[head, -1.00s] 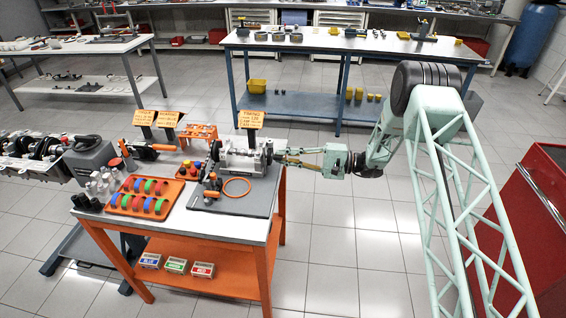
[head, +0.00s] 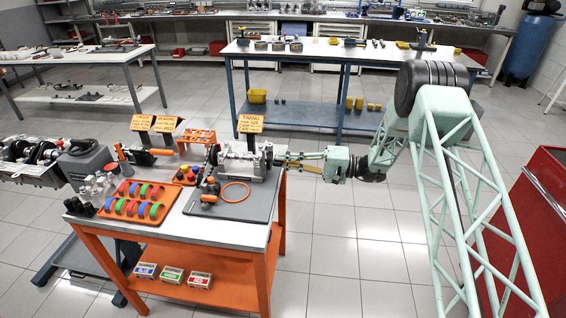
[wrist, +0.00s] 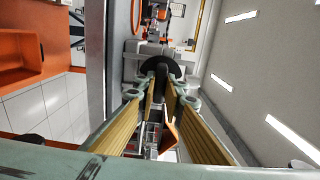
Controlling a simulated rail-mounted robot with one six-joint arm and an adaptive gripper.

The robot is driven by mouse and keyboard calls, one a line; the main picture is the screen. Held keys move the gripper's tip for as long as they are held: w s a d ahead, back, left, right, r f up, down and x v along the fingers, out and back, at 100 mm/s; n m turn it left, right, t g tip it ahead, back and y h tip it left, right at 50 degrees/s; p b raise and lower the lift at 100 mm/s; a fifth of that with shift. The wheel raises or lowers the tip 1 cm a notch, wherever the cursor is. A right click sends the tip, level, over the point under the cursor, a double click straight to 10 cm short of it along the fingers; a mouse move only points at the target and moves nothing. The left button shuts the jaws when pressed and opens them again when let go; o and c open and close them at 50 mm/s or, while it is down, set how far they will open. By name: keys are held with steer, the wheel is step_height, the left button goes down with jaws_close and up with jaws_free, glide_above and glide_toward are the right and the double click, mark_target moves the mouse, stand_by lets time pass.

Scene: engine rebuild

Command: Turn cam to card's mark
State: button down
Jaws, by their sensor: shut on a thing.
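The cam is part of a small grey engine rig (head: 240,166) at the right end of the orange-framed workbench. In the wrist view, the dark rounded cam piece (wrist: 160,66) sits ahead of my fingers, a narrow dark part of it between the tips. My gripper (head: 279,160) reaches in from the right; in the wrist view its tips (wrist: 160,97) are shut on that dark part. The orange timing card (head: 250,124) stands behind the rig; its writing is too small to read surely. The cam's mark cannot be made out.
An orange tray (head: 140,201) of coloured rings lies left of the rig. An orange ring (head: 235,191) lies on the grey mat in front. Two more orange cards stand at the back left. Floor right of the bench is clear; a red cabinet (head: 535,220) stands far right.

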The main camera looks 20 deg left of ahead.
steer(key=c, duration=2.7)
jaws_free()
steer(key=shift+d, duration=0.2)
steer(key=shift+w+d, duration=0.35)
steer(key=shift+d, duration=1.55)
steer(key=shift+w+d, duration=0.4)
steer(key=shift+d, duration=1.55)
steer(key=shift+w+d, duration=0.35)
steer(key=shift+d, duration=1.55)
